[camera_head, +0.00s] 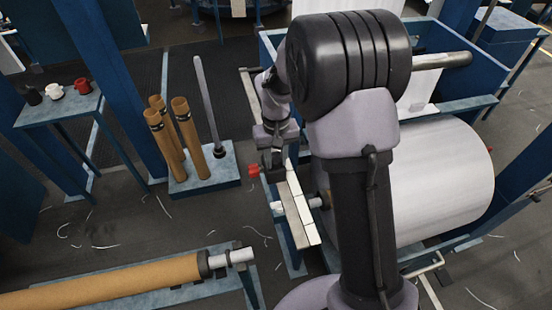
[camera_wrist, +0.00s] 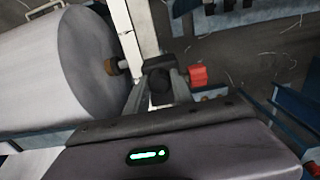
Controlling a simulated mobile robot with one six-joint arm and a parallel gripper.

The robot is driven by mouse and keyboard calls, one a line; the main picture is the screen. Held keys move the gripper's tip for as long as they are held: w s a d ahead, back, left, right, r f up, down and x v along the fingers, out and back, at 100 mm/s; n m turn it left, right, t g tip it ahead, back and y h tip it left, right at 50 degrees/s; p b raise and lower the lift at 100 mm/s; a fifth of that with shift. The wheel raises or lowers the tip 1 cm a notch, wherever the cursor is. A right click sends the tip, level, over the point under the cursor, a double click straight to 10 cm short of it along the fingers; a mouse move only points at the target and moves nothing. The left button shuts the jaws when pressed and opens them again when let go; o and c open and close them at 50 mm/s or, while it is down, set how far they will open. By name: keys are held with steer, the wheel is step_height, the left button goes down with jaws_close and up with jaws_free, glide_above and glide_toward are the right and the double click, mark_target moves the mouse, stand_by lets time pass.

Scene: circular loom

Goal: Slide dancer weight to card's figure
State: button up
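My gripper (camera_wrist: 158,78) points down at the near end of the loom frame. In the wrist view its two grey fingers stand apart, on either side of a dark rounded piece (camera_wrist: 158,88). This may be the dancer weight, but I cannot tell whether the fingers press on it. A red block or knob (camera_wrist: 198,76) sticks out just right of the fingers. It also shows in the head view (camera_head: 254,170), left of my gripper (camera_head: 275,165). A pale strip (camera_head: 302,207) runs along the frame below the gripper. I cannot make out a card or its figure.
A large white roll (camera_head: 445,185) stands right of my arm, its shaft end near the strip. Brown tubes (camera_head: 188,138) and a grey rod (camera_head: 207,105) stand on a blue base at left. A long brown roll (camera_head: 110,280) lies front left. Open floor lies between.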

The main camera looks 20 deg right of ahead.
jaws_close()
stand_by(1.1)
